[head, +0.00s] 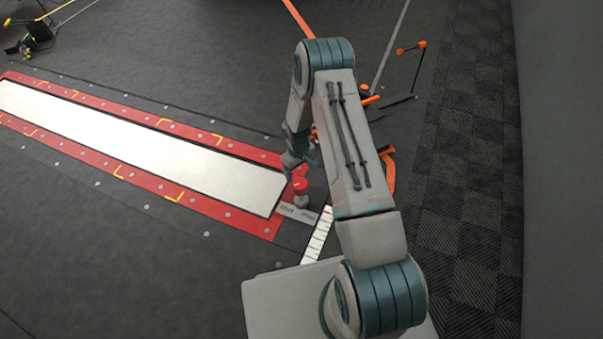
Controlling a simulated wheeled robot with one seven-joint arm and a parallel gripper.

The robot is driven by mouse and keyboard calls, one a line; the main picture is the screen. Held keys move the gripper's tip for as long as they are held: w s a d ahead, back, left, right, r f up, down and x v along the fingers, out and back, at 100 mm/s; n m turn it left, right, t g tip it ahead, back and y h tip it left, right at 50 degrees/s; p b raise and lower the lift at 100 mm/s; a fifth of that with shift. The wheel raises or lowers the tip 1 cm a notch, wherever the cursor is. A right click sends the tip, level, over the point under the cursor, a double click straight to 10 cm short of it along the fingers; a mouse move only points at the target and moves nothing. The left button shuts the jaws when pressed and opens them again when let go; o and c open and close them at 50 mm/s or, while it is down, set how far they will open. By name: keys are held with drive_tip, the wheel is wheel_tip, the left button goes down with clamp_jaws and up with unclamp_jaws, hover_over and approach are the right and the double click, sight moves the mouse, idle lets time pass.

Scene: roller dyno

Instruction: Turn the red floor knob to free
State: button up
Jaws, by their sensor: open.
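The red floor knob (301,186) stands on a short grey post just past the right end of the red-framed strip. A small pale plate (297,214) with dark lettering lies at its foot; the lettering is too small to read. My gripper (292,166) points down just above and slightly left of the knob in the picture. It is open and appears empty. I cannot tell whether its fingers touch the knob. The knob's turned position cannot be made out.
A long white panel (130,140) in a red bolted frame (250,222) runs to the upper left. Orange and black equipment (388,170) stands behind my arm. A white marked strip (318,236) lies near my base. A grey wall (560,170) closes the right side.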

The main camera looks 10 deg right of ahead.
drive_tip(key=shift+r+p, duration=0.5)
drive_tip(key=shift+r, duration=1.75)
drive_tip(key=shift+r, duration=0.1)
drive_tip(key=s+r+m+p, duration=0.15)
drive_tip(key=r+p, duration=0.35)
drive_tip(key=r, duration=0.8)
drive_tip(key=s+r+t+p, duration=0.15)
drive_tip(key=r+p, duration=0.35)
drive_tip(key=r, duration=0.8)
drive_tip(key=s+r+m+p, duration=0.1)
drive_tip(key=s+r+p, duration=0.3)
drive_tip(key=r, duration=1)
drive_tip(key=s+r+m+p, duration=0.1)
drive_tip(key=s+r+p, duration=0.5)
drive_tip(key=r, duration=0.4)
drive_tip(key=s+r+m+p, duration=0.1)
drive_tip(key=s+r+p, duration=0.5)
drive_tip(key=r, duration=0.5)
drive_tip(key=s+r+m+t+p, duration=0.1)
drive_tip(key=s+r+p, duration=0.5)
drive_tip(key=s+r, duration=0.3)
drive_tip(key=shift+a+r, duration=0.4)
drive_tip(key=shift+r, duration=0.45)
drive_tip(key=shift+s+a, duration=0.1)
drive_tip(key=shift+a, duration=0.05)
